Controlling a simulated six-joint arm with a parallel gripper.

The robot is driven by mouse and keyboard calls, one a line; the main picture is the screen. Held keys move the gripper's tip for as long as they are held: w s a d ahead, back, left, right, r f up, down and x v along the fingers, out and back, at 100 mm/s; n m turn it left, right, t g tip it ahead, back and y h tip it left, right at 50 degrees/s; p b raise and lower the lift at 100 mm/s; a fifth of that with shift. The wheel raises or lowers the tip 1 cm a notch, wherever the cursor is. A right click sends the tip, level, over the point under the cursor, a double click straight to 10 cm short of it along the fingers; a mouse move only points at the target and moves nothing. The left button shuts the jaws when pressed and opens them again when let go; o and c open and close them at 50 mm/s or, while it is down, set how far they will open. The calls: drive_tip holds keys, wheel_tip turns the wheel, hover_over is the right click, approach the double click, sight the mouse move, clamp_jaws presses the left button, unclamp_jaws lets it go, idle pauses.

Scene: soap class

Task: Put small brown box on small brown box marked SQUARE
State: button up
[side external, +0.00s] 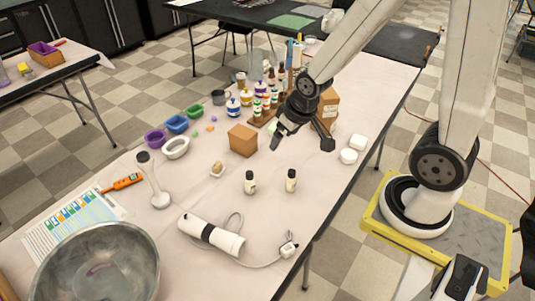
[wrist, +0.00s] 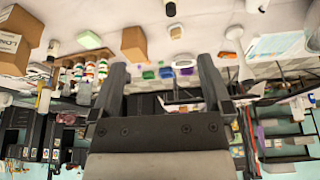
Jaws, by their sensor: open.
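A plain small brown box (side external: 242,140) sits on the table in the side view, left of my gripper (side external: 302,143). It also shows in the wrist view (wrist: 134,44), at the top, left of centre beyond the fingers. A second brown box (side external: 329,103) stands behind my gripper and is partly hidden by it in the side view. In the wrist view this box (wrist: 18,42) is at the left edge, cut off, with lettering that looks like "LONG"; I cannot read SQUARE. My gripper (wrist: 162,72) is open and empty, above the table and apart from both boxes.
Several paint bottles (side external: 246,97) and a wooden rack with small bottles stand behind the plain box. Coloured bowls (side external: 177,124) are left.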

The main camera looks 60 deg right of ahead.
drive_tip(key=shift+n+g, duration=0.6)
drive_tip(key=shift+g, duration=0.1)
drive_tip(key=s+a, duration=0.1)
drive_tip(key=s+a+r, duration=0.1)
drive_tip(key=s+a, duration=0.1)
drive_tip(key=shift+s+a, duration=0.2)
drive_tip(key=shift+a, duration=0.1)
